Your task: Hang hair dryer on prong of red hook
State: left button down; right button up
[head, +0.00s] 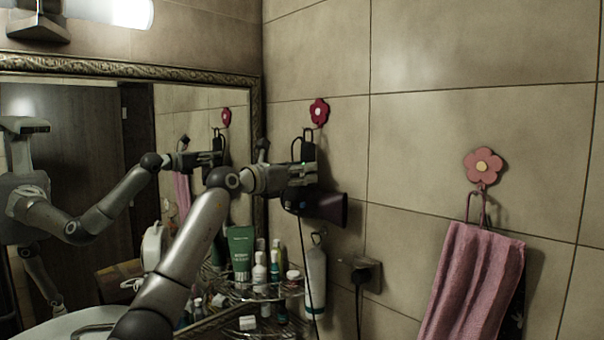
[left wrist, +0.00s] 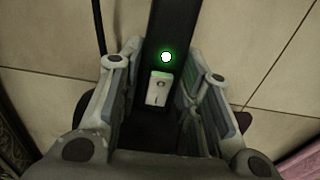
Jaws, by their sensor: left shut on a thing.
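The red flower-shaped hook (head: 319,112) is on the tiled wall right of the mirror. The dark hair dryer (head: 332,207) is in my left gripper (head: 312,172), just below the red hook. A black loop (head: 309,133) stands up above the gripper, close beneath the flower. I cannot tell whether it touches the hook's prong. In the left wrist view, the gripper's fingers (left wrist: 165,100) are on both sides of the dryer's dark handle (left wrist: 172,25), which has a green light and a pale switch. My right gripper is not directly seen.
A pink flower hook (head: 483,166) with a pink towel (head: 470,285) is to the right. A wall socket with plug (head: 361,273) and a hanging white tube (head: 316,275) are below the dryer. A wire shelf (head: 265,293) holds several bottles. The framed mirror (head: 257,110) is on the left.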

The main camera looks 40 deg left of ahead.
pick_arm(q)
jog(key=c, duration=0.9)
grip_release()
jog(key=shift+c, duration=0.2)
jog(key=shift+f, duration=0.15)
jog(key=s+a, duration=0.1)
jog(key=s, duration=1)
jog(key=shift+s, duration=0.4)
jog(key=shift+s, duration=0.1)
